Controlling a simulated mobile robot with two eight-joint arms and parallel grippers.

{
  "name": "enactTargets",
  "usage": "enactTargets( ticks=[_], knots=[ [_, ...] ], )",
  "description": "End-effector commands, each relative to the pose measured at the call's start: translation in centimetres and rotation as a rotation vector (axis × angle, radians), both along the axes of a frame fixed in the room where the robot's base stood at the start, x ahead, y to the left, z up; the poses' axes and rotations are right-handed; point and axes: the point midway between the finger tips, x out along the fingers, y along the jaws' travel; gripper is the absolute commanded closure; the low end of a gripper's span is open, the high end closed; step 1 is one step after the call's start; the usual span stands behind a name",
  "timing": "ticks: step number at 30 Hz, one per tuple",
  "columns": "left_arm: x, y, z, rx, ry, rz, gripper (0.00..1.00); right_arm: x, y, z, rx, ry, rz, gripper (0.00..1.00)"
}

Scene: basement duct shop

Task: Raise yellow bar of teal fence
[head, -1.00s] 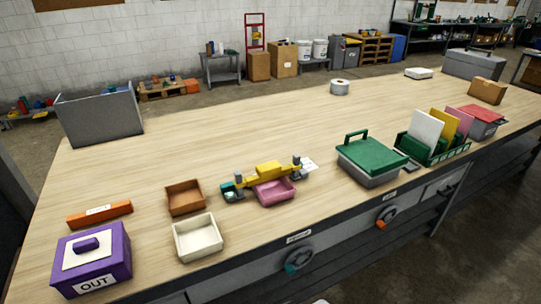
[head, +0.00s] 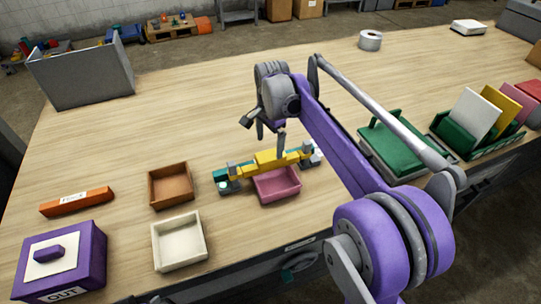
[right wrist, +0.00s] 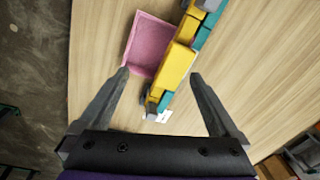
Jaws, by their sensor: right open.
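The teal fence (head: 229,187) stands on the wooden bench, with grey posts at its ends. Its yellow bar (head: 269,160) lies low across it, behind a pink tray (head: 277,187). My right gripper (head: 264,131) is open and empty above and just behind the bar. In the right wrist view the yellow bar (right wrist: 178,62) runs diagonally between the two spread fingers, below them and apart from them. The teal part (right wrist: 209,30) and the pink tray (right wrist: 148,44) also show there. My right arm hides part of the bench to the right. My left gripper is not in view.
A brown tray (head: 171,185) and a cream tray (head: 180,243) stand left of the fence. A purple OUT box (head: 90,262) and an orange block (head: 77,202) are farther left. A green-lidded box (head: 385,145) stands right. The bench behind is mostly clear.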

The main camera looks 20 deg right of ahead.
Motion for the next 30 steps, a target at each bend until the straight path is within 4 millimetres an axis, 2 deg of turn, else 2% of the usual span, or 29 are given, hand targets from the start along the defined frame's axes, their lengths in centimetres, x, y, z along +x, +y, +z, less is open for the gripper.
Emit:
enactTargets(
  ticks=[1,3,8,14,24,30],
  knots=[
    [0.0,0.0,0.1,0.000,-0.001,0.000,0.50,1.5,-0.7,-0.3,0.008,0.020,-0.073,0.03],
    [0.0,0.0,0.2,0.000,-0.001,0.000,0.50,2.9,-1.3,-0.6,0.015,0.044,-0.161,0.03],
    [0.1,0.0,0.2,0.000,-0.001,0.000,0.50,4.5,-2.2,-1.3,0.023,0.080,-0.284,0.03],
    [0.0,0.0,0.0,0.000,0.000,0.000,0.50,4.8,-2.4,-2.9,0.024,0.088,-0.314,0.03],
    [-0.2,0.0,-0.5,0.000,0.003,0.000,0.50,4.8,-2.4,-9.2,0.024,0.087,-0.311,0.03],
    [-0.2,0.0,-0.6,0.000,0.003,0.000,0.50,4.7,-2.4,-11.6,0.024,0.085,-0.311,0.03]
  ],
)
